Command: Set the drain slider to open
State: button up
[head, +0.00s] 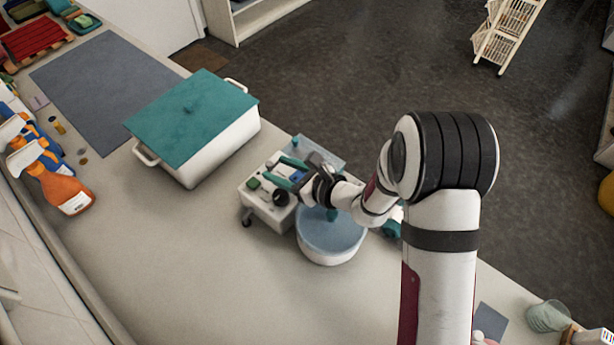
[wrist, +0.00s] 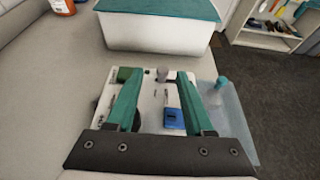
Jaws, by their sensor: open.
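A small white control box (head: 266,205) stands on the counter, and its top panel also shows in the wrist view (wrist: 152,103). On the panel are a green block (wrist: 126,74), a grey knob (wrist: 162,73), thin dark slots and a blue block (wrist: 173,118). I cannot tell for sure which control is the drain slider, or its setting. My gripper (wrist: 160,82) is open and empty above the panel, its two green fingers apart with the grey knob and blue block showing between them. In the head view my gripper (head: 280,172) reaches over the box from the right.
A clear bluish tray (wrist: 225,115) is right of the panel. A round white basin (head: 332,245) with a blue top stands beside the box. A large white bin with a teal lid (head: 193,115) is behind. The front left counter is clear.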

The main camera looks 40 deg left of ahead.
jog(key=v, duration=1.1)
jog(key=shift+d, duration=0.15)
jog(key=s+d+r+n+g+h, duration=0.2)
jog(key=s+d+r+n+g, duration=0.1)
jog(key=s+d+r+n, duration=0.45)
jog(key=s+d+n+t+h, duration=0.1)
jog(key=s+d+h, duration=0.1)
jog(key=d, duration=0.4)
jog(key=s+d+n+t+h, duration=0.1)
jog(key=s+d+n+h, duration=0.1)
jog(key=d+h, duration=0.2)
jog(key=s+d+r+n+h, duration=0.1)
jog(key=d+n+h, duration=0.1)
jog(key=d, duration=0.8)
jog(key=shift+s+d+t+h, duration=0.25)
jog(key=shift+s+t+h, duration=0.15)
jog(key=shift+h, duration=0.4)
